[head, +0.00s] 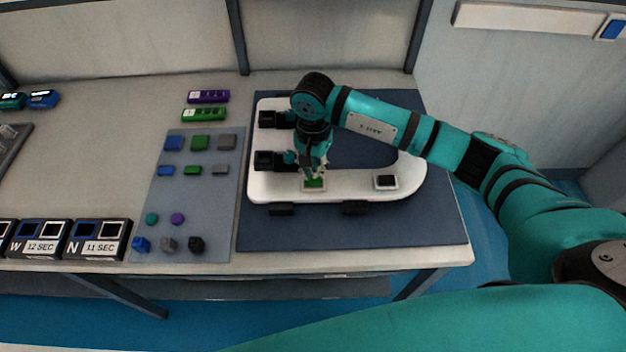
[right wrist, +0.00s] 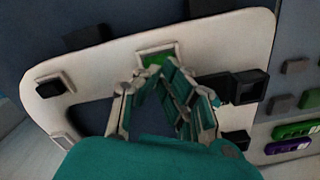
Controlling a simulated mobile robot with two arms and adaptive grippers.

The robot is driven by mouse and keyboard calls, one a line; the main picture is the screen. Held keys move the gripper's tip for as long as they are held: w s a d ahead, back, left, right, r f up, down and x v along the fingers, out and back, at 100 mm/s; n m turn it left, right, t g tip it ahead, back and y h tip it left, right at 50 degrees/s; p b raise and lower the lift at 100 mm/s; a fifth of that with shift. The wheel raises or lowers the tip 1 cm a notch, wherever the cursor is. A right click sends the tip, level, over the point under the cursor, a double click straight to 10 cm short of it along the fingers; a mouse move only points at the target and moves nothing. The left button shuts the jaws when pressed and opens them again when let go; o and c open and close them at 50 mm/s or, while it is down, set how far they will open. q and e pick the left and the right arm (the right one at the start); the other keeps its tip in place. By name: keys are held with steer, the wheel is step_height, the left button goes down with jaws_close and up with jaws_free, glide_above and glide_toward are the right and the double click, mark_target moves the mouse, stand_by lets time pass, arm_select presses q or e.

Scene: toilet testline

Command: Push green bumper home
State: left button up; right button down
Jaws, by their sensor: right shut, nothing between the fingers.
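The green bumper (head: 314,183) sits in a pale square socket on the near arm of the white toilet seat (head: 350,186). It also shows in the right wrist view (right wrist: 155,60), just beyond my fingertips. My right gripper (head: 315,174) is shut and empty, pointing down with its tips at or just over the bumper. I cannot tell whether they touch it. The gripper hides part of the bumper, and how deep the bumper sits is unclear. My left gripper is not in view.
A grey mat (head: 196,215) with several coloured parts lies left of the blue mat (head: 420,225). Timer boxes (head: 98,240) stand at the front left.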

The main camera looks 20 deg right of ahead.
mark_target(313, 180)
steer(key=shift+f+b, duration=1.4)
stand_by(0.8)
stand_by(0.4)
steer(key=shift+r+p, duration=0.65)
steer(key=shift+r, duration=0.55)
steer(key=shift+r+p, duration=1.25)
steer(key=shift+r, duration=1.65)
steer(key=shift+f, duration=0.1)
